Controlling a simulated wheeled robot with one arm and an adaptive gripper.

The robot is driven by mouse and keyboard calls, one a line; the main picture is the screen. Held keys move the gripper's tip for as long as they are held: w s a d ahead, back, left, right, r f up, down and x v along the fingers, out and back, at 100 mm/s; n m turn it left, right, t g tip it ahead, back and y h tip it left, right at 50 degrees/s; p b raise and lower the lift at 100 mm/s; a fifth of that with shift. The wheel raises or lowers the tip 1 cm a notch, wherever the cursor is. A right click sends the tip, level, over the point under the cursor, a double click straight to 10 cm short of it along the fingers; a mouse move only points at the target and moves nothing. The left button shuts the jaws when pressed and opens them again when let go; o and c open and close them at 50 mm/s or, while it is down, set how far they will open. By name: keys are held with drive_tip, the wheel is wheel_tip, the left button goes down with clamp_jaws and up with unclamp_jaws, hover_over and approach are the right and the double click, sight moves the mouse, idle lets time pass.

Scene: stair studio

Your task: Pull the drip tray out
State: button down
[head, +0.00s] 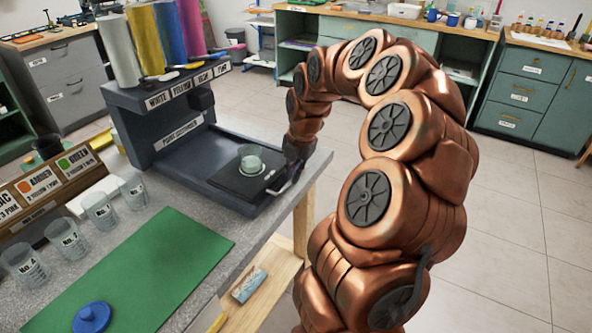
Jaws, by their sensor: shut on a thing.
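The dark drip tray (228,178) lies in the base of the paint dispenser (130,105) on the grey worktop. A small pale green cup (250,160) stands upright on the tray. A metal handle (281,188) shows at the tray's right front edge. My gripper (288,178) is at that edge, shut on the handle. My own wrist and the small scale hide part of the contact, and the fingertips are hard to make out.
Several labelled jars (100,212) line the worktop left of a green mat (150,278), which bears a blue lid (91,317). Paint cylinders (146,38) top the dispenser. A wooden shelf (262,275) sits below the worktop. Floor to the right is clear.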

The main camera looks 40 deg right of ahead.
drive_tip(key=shift+d, duration=0.1)
drive_tip(key=c, duration=1.2)
unclamp_jaws()
drive_tip(key=shift+c, duration=0.2)
wheel_tip(320, 180, up, 12)
drive_tip(key=s, duration=0.2)
drive_tip(key=shift+d, duration=0.3)
drive_tip(key=shift+f, duration=0.1)
